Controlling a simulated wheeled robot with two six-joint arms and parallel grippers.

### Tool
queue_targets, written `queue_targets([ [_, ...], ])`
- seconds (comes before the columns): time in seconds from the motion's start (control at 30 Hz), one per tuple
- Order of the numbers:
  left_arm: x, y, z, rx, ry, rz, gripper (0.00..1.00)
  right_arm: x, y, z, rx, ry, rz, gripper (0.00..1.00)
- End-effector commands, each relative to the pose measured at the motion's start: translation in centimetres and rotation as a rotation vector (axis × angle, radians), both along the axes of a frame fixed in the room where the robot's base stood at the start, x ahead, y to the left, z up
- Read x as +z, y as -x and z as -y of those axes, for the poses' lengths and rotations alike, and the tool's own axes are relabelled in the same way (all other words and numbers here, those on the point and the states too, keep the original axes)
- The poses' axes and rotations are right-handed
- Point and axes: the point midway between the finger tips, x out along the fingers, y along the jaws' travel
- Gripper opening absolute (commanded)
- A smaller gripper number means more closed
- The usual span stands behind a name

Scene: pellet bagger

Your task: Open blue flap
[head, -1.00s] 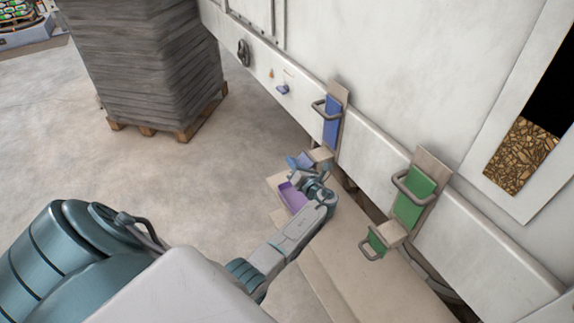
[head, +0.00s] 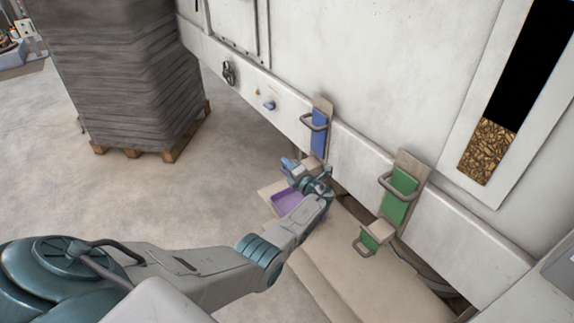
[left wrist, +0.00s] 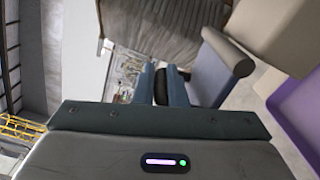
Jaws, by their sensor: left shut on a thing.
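The blue flap assembly on the machine's wall has an upper blue plate (head: 319,138) with a grey loop handle (head: 311,122). A lower blue part (head: 291,163) sticks out below it, partly hidden by my gripper. My left gripper (head: 298,172) is at this lower part, shut on its handle as far as I can see. In the left wrist view, the two fingers (left wrist: 163,85) have a dark piece between them, and a blue panel (left wrist: 211,70) with a grey rounded bar is just right of them. My right gripper is out of view.
A purple tray (head: 286,202) lies just below my left gripper. A green flap assembly (head: 397,200) with handles is to the right, above a beige chute (head: 345,265). A wrapped pallet stack (head: 125,75) stands at the left. The floor between is clear.

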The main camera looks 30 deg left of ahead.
Motion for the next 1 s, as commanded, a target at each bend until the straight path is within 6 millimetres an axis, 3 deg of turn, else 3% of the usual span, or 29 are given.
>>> queue_targets([
  [0.43, 0.1, 0.0, -0.2, 0.003, -0.007, -0.009, 0.00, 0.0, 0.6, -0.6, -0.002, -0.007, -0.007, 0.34],
  [0.5, 0.1, 0.0, -0.2, 0.003, -0.006, -0.008, 0.20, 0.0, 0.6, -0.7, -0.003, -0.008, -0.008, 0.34],
  [0.83, 0.1, 0.0, 0.2, 0.000, -0.004, -0.008, 0.20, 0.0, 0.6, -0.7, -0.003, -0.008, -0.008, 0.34],
  [1.0, -0.1, 0.9, 2.1, -0.001, -0.002, -0.008, 0.20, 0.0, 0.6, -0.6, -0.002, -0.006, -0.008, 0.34],
])
